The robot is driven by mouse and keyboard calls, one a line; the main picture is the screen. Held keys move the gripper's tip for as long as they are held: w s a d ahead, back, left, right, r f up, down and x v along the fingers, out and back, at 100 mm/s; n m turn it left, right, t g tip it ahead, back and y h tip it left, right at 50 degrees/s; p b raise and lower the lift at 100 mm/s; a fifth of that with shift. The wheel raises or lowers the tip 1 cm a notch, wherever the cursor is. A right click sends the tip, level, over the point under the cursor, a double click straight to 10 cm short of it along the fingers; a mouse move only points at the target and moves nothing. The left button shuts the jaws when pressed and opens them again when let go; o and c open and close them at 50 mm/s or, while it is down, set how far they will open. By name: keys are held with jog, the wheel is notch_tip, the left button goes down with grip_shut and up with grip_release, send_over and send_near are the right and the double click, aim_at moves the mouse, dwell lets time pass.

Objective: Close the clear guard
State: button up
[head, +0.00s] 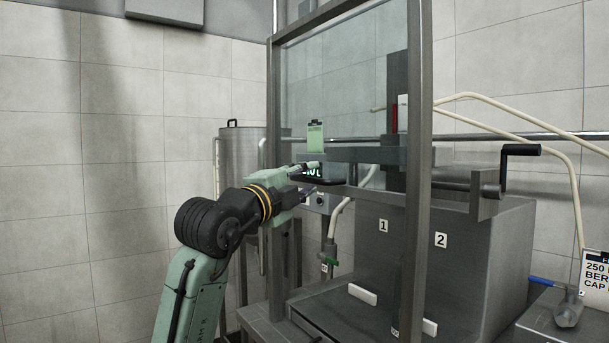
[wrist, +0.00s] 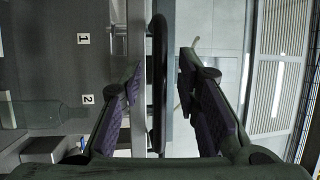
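The clear guard (head: 345,75) is a see-through pane in a grey metal frame, raised in front of the machine. Its lower grey bar (head: 375,155) runs level across the posts. My gripper (head: 308,179) is at the left end of this bar. In the wrist view my gripper (wrist: 161,82) is open, its two purple-padded fingers on either side of a long black bar (wrist: 157,60), which looks like a handle. Gaps show between the bar and both fingers.
A crank with a black handle (head: 521,150) sticks out at the right. A steel tank (head: 240,160) stands behind my arm. Hoses and a blue-handled valve (head: 567,312) are at the right.

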jog(key=shift+w+d, duration=0.1)
jog(key=shift+w, duration=0.05)
jog(key=shift+c, duration=0.2)
grip_shut()
dwell(0.7)
